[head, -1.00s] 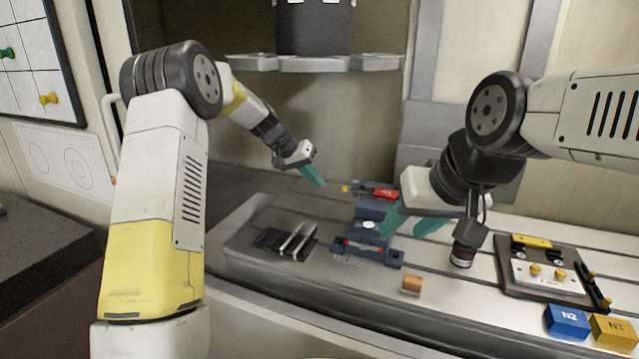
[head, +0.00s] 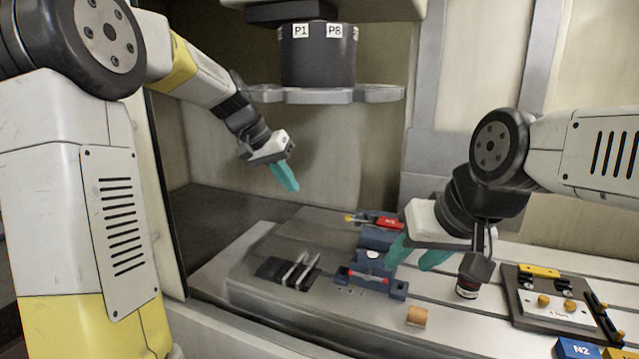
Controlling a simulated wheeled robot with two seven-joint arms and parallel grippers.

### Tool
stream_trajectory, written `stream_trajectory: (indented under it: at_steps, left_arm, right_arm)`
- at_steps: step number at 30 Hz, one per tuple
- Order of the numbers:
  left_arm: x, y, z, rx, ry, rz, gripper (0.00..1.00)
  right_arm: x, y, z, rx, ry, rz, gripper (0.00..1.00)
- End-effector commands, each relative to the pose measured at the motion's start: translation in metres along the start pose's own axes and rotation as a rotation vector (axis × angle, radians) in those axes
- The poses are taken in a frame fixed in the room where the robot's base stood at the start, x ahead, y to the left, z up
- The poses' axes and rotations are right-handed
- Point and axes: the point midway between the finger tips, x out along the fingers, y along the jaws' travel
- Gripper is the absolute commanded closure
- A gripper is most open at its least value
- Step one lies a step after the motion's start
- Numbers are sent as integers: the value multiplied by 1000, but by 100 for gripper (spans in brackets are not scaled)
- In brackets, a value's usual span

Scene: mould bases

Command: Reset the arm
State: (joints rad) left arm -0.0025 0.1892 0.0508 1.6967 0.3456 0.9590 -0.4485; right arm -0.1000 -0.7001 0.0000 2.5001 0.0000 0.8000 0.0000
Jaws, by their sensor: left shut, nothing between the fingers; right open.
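My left gripper (head: 289,184) has teal fingers that are shut and empty. It hangs in the air above the back left of the machine table (head: 240,270), apart from everything below it. My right gripper (head: 407,265) has its teal fingers open. In the picture it overlaps the right side of a dark blue vise (head: 378,279), and I cannot tell whether they touch. A red block (head: 390,222) sits at the vise's far end.
A black holder with metal bars (head: 287,270) lies left of the vise. An orange block (head: 417,316) is in front. A plate with yellow knobs (head: 540,305) and a blue N2 block (head: 577,348) are at right. A tool carousel (head: 318,62) hangs above.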

Motion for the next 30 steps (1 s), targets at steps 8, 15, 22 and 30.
stream_trajectory:
  at_steps: [8,15,22,30]
  left_arm:
    - [-66,25,97,-59,48,-133,100]
    - [-92,35,188,-115,110,-226,100]
    - [-94,36,251,-153,160,-279,100]
    - [-91,35,269,-165,174,-293,100]
  right_arm:
    - [0,0,0,0,0,0,57]
    - [0,0,0,0,0,0,57]
    - [0,0,0,0,0,0,57]
    - [0,0,0,0,0,0,57]
